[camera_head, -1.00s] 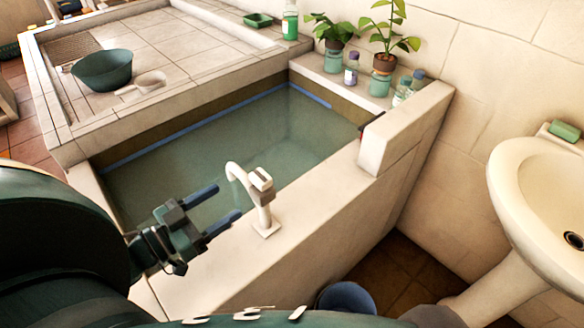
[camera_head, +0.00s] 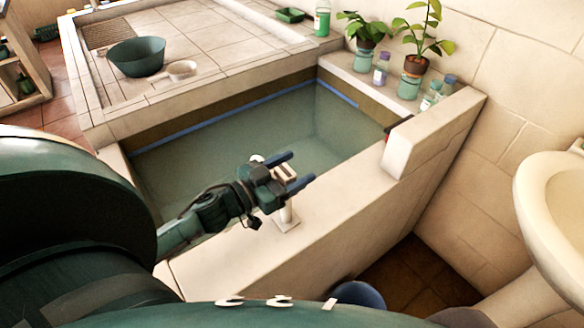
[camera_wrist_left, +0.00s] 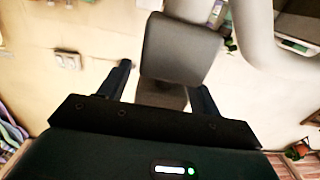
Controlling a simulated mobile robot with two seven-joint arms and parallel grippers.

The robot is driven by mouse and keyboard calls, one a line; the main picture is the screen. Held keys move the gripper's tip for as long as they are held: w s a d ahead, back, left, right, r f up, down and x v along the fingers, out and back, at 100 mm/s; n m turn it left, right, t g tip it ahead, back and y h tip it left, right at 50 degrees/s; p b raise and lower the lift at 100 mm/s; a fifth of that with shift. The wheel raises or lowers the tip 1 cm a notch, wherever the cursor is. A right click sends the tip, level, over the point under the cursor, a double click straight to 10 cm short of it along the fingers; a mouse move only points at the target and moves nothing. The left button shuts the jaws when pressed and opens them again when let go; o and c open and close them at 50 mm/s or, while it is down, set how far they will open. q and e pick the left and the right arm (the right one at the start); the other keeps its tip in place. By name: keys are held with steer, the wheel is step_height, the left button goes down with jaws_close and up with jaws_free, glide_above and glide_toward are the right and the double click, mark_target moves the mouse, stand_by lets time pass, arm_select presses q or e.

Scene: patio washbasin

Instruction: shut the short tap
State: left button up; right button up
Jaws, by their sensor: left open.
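The short tap, pale with a curved spout, stands on the near rim of the sunken basin; its stem (camera_head: 288,214) shows in the head view. My left gripper (camera_head: 300,167) is at the tap's top, fingers open and pointing right, and hides most of the spout. In the left wrist view a grey block, which looks like the tap's handle (camera_wrist_left: 182,48), lies between and just beyond the open fingers (camera_wrist_left: 162,80). I cannot tell whether either finger touches it. No running water can be made out. My right gripper is not in view.
The basin (camera_head: 240,128) holds greenish water. Potted plants (camera_head: 415,65) and bottles (camera_head: 381,70) line its back ledge. A low wall block (camera_head: 430,135) rises to the right. A white washbasin (camera_head: 550,190) stands at far right, a blue bucket (camera_head: 358,295) on the floor below.

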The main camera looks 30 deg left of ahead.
arm_select(q)
steer(key=shift+c, duration=0.4)
steer(key=c, duration=0.9)
